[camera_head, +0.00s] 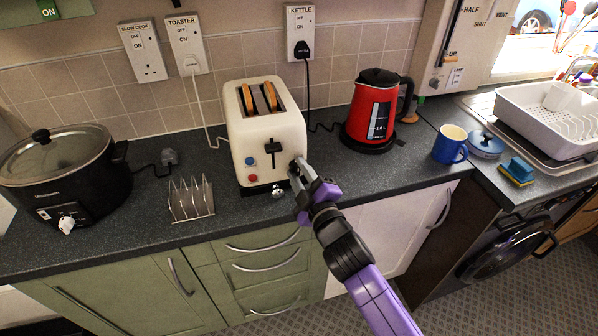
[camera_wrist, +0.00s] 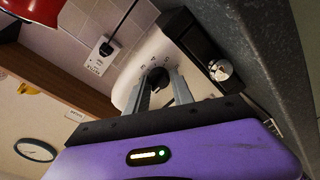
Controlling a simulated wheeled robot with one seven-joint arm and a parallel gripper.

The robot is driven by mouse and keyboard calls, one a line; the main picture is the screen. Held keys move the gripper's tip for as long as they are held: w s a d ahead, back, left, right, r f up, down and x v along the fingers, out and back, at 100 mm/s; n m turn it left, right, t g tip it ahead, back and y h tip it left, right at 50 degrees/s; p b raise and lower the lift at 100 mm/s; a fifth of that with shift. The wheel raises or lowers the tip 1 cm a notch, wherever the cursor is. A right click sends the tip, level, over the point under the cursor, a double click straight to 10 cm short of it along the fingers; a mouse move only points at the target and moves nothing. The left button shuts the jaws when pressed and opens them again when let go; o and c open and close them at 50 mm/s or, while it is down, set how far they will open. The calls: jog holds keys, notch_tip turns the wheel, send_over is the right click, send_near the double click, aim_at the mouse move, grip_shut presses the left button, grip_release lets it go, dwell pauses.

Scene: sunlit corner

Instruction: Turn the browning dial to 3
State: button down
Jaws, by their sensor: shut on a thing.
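The cream toaster (camera_head: 262,130) stands on the counter with two slices of bread in its slots. Its black lever, blue button and red button show on the front. The browning dial (camera_wrist: 157,76) is a dark knob on the toaster's cream face, with small marks around it in the wrist view. My gripper (camera_head: 297,173) is at the toaster's front right, and in the wrist view its two grey fingers (camera_wrist: 161,88) are closed on either side of the dial. The fingers partly hide the dial, and I cannot read which number it points to.
A wire toast rack (camera_head: 191,200) stands left of the toaster, with a black slow cooker (camera_head: 65,175) farther left. A red kettle (camera_head: 374,112) stands to the right, then a blue mug (camera_head: 449,145). Cords (camera_head: 200,105) run behind the toaster to wall sockets.

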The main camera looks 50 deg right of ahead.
jog(key=shift+f, duration=0.1)
jog(key=m+b, duration=0.2)
jog(key=b, duration=0.1)
jog(key=shift+f+m, duration=0.15)
jog(key=shift+m, duration=0.25)
jog(key=m+b, duration=0.4)
jog(key=b, duration=0.1)
jog(key=shift+f+m+t+h+b, duration=0.1)
jog(key=shift+m+t+h+b, duration=0.2)
jog(key=shift+m+h, duration=0.1)
jog(key=m+b, duration=0.4)
jog(key=b, duration=0.1)
jog(key=shift+m+h, duration=0.3)
jog(key=shift+m, duration=0.1)
jog(key=m+b, duration=0.3)
jog(key=m, duration=0.1)
jog(key=shift+h+b, duration=0.3)
jog(key=shift+b, duration=0.05)
jog(key=shift+r+m, duration=0.2)
jog(key=shift+m, duration=0.1)
jog(key=shift+d, duration=0.1)
jog(key=c, duration=1.1)
grip_release()
